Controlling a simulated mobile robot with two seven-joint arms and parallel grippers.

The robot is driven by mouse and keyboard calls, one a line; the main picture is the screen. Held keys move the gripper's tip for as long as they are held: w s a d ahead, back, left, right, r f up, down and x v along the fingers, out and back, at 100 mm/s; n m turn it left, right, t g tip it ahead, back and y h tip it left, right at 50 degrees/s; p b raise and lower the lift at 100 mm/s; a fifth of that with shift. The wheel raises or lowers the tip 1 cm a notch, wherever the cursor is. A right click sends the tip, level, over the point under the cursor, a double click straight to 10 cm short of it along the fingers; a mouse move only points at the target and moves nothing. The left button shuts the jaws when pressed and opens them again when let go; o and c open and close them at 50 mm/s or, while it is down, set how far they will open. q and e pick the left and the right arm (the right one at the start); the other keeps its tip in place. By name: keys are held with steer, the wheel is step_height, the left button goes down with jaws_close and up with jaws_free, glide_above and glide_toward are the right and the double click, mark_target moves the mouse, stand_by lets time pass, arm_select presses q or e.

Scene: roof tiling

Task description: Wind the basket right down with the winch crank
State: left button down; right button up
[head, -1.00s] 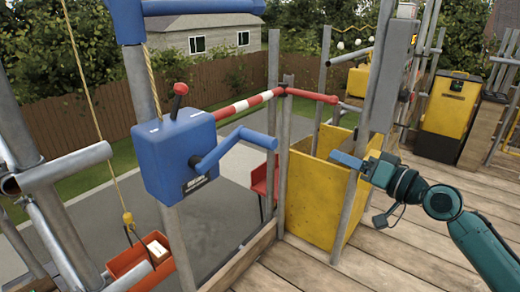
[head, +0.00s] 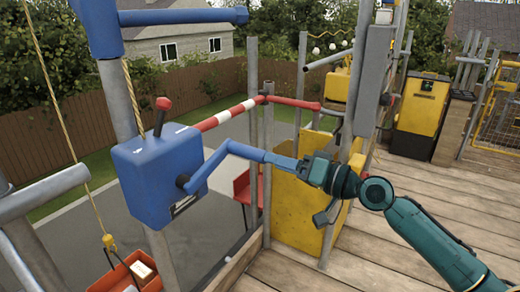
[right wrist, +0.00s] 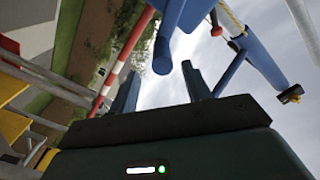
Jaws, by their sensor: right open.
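The blue winch box (head: 158,178) is fixed to a grey post. Its blue crank (head: 208,166) slants up from the box to a grip that points right. The crank grip also shows nearly end-on in the right wrist view (right wrist: 163,55). My right gripper (head: 281,161) is open at the free end of the grip. In the right wrist view its fingers (right wrist: 157,78) stand either side of the grip's line; contact cannot be told. The orange-red basket (head: 107,284) with a pale block hangs on the rope at the bottom left, cut off by the frame. My left gripper is not in view.
A red-knobbed lever (head: 162,108) stands on the winch. A red-and-white bar (head: 235,110) runs behind the crank. Yellow panels (head: 298,205) and grey posts stand under and behind my right forearm.

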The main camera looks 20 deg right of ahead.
mark_target(260, 157)
steer(key=p+x, duration=0.1)
steer(key=x, duration=0.4)
steer(key=shift+w+a, duration=0.2)
steer(key=shift+w, duration=0.05)
steer(key=shift+c, duration=0.6)
jaws_close()
